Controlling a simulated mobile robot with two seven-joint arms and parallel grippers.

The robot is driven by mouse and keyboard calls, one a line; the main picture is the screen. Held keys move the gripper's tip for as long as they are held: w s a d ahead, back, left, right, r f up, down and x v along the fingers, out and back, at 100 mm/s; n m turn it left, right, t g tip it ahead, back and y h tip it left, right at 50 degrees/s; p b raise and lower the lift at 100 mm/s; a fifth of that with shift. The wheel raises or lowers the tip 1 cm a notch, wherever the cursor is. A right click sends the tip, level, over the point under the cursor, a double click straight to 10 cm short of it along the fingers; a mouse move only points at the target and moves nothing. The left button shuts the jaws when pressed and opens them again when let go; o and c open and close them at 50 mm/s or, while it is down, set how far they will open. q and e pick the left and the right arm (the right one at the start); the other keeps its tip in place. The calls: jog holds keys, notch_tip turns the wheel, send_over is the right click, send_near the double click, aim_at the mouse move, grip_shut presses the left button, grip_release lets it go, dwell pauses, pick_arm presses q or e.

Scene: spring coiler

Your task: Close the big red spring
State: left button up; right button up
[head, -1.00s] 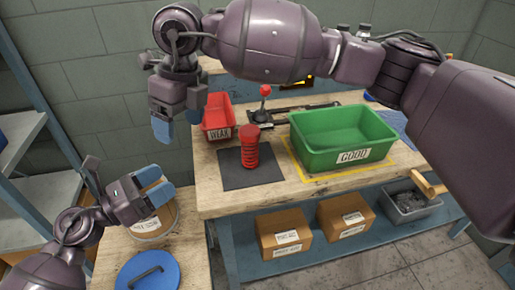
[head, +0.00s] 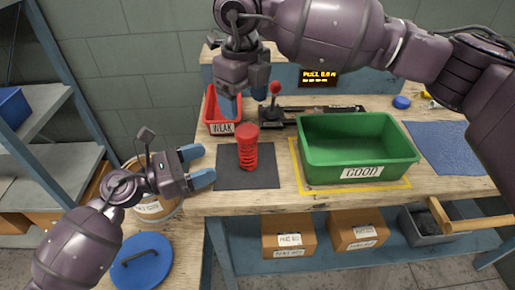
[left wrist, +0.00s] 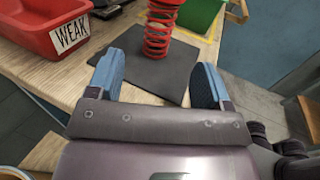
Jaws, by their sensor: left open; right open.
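The big red spring (head: 248,152) stands upright on a black mat (head: 233,180) on the workbench, with a red cap on top. It also shows in the left wrist view (left wrist: 158,32), ahead of my fingers and cut off at the top. My left gripper (head: 208,166) is open and empty, left of the spring and apart from it. In the left wrist view the blue fingers (left wrist: 157,80) are spread, with the mat between and beyond them. My right gripper (head: 244,92) is open above and slightly left of the spring, fingers pointing down, with nothing visible between them.
A red WEAK bin (head: 222,128) stands behind the mat and a green GOOD bin (head: 363,172) to the right. A device with a red-knobbed lever (head: 274,88) is behind the spring. A blue lid (head: 142,262) and a round tub (head: 158,208) are at lower left.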

aim_at(247, 148)
pick_arm(q)
jog(key=shift+d, duration=0.2)
pick_arm(e)
jog(key=shift+w+d, duration=0.1)
jog(key=shift+d, duration=0.1)
pick_arm(q)
jog(key=shift+x, duration=5.4)
jog(key=shift+c, duration=0.3)
